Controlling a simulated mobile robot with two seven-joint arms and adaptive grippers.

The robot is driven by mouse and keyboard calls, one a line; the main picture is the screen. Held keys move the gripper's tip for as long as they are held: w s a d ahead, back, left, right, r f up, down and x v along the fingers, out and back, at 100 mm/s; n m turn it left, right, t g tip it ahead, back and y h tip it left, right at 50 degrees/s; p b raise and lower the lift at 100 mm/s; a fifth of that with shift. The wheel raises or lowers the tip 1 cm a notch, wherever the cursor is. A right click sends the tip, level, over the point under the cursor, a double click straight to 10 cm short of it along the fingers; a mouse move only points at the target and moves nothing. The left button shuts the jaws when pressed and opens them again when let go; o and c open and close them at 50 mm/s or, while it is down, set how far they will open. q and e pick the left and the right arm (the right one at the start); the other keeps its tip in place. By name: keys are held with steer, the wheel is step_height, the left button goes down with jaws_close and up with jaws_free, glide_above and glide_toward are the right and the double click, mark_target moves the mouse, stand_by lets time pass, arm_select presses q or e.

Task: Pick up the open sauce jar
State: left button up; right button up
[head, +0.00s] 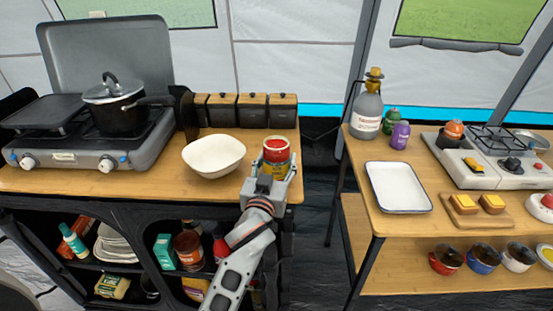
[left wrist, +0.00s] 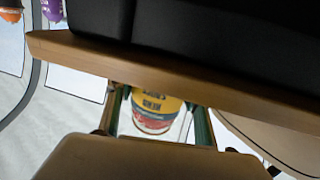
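The open sauce jar (head: 277,152) has a red top and a yellow label. It stands at the right end of the left wooden counter in the head view. My left gripper (head: 270,180) is at the near side of the jar, with one finger on each side. In the left wrist view the jar (left wrist: 155,108) shows between the fingers, with a small gap beside it, so the gripper looks open. Part of the jar's lower side is hidden by the gripper. My right gripper is in neither view.
A white bowl (head: 214,155) sits left of the jar. Several dark canisters with wooden lids (head: 251,108) stand behind it. A stove with a pot (head: 117,105) is farther left. A gap separates this counter from the right table, which holds a white tray (head: 398,187).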

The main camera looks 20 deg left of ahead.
arm_select(q)
steer(key=c, duration=0.9)
steer(key=shift+c, duration=0.2)
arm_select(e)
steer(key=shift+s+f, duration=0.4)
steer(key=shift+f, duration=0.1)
arm_select(q)
steer(key=shift+r, duration=0.1)
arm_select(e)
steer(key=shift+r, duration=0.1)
